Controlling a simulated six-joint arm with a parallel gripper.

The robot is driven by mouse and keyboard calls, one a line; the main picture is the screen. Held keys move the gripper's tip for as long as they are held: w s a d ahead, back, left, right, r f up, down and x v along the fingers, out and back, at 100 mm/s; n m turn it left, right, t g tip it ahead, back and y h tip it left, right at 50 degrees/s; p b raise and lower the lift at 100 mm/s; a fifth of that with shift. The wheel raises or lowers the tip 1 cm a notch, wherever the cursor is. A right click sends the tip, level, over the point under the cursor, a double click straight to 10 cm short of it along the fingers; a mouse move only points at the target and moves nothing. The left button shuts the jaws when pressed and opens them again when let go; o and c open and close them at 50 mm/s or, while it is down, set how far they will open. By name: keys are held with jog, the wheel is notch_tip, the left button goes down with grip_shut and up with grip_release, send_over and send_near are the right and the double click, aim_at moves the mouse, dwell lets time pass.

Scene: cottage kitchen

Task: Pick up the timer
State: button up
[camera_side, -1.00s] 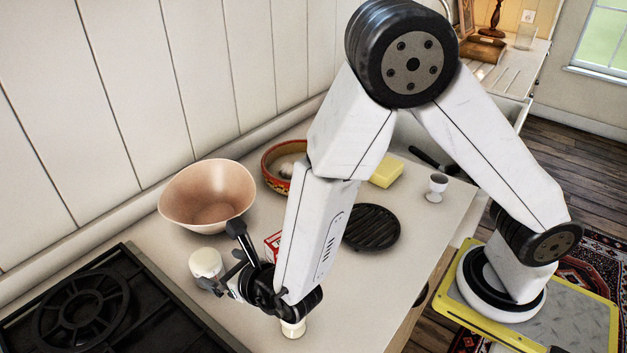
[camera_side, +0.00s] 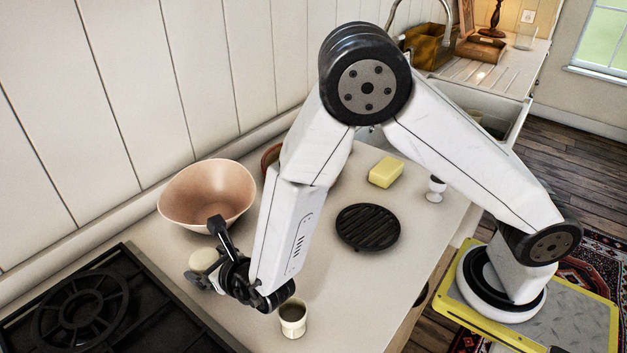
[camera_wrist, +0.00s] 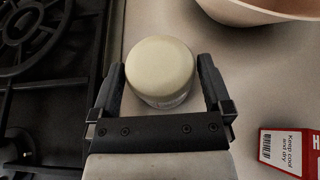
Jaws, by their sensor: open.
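The timer appears to be the short, round, cream-topped object (camera_wrist: 160,66) with a pale side. In the side view the timer (camera_side: 203,259) stands on the counter between the pink bowl and the hob, partly hidden by my gripper. My gripper (camera_wrist: 161,80) is open, with one dark finger on each side of the timer in the wrist view. A gap shows on the right of it, and the left finger is close to its edge. In the side view my gripper (camera_side: 204,272) is low beside it; contact cannot be made out.
A pink bowl (camera_side: 207,194) stands behind the timer, and the black hob (camera_side: 85,310) lies to the left. A small cream cup (camera_side: 293,319) stands to the right. A red-and-white box (camera_wrist: 290,150), a grill plate (camera_side: 368,227), yellow block (camera_side: 386,172) and egg cup (camera_side: 436,188) are farther right.

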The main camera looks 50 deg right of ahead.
dwell(0.3)
jog(key=c, duration=1.3)
jog(key=shift+r, duration=0.15)
jog(key=shift+r, duration=4.9)
